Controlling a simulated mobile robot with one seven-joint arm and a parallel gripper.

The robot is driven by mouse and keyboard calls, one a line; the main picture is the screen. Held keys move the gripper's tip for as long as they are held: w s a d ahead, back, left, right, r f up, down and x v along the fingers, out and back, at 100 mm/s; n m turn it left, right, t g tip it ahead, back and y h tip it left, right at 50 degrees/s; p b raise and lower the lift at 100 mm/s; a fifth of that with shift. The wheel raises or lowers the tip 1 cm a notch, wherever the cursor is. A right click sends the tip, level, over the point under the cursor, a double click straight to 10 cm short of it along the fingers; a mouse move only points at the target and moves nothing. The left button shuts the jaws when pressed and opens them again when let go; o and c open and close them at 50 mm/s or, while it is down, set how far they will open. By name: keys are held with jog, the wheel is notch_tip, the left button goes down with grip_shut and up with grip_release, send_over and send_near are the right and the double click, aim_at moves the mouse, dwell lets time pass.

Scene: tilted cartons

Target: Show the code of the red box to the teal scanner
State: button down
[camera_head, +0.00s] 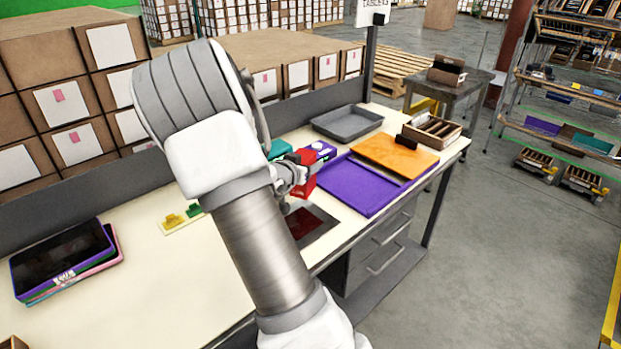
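A red box (303,189) is on the worktable, right beside my gripper (294,176). Red also shows just above the fingers, and my gripper covers the part between. The fingers are small and partly hidden, so I cannot tell whether they are closed on the box. No code can be made out on it. A teal thing (279,149), likely the teal scanner, stands behind my gripper and is partly hidden by my arm. A dark panel with a deep red window (308,222) lies in the tabletop in front of my gripper.
A purple tray (369,188), an orange board (394,155), a grey tray (347,122) and a wooden divided box (432,131) fill the right side. A purple-and-white item (320,150) is close behind the red box.

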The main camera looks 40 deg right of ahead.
jog(key=shift+s+d+f, duration=0.25)
jog(key=shift+d+f, duration=0.15)
jog(key=shift+d, duration=0.05)
notch_tip(320, 180, down, 7)
jog(key=b, duration=0.6)
jog(key=shift+r+b, duration=0.15)
jog(key=shift+b, duration=0.2)
jog(key=shift+r, duration=0.1)
notch_tip(320, 180, up, 6)
jog(key=p, duration=0.6)
jog(key=shift+a, duration=0.1)
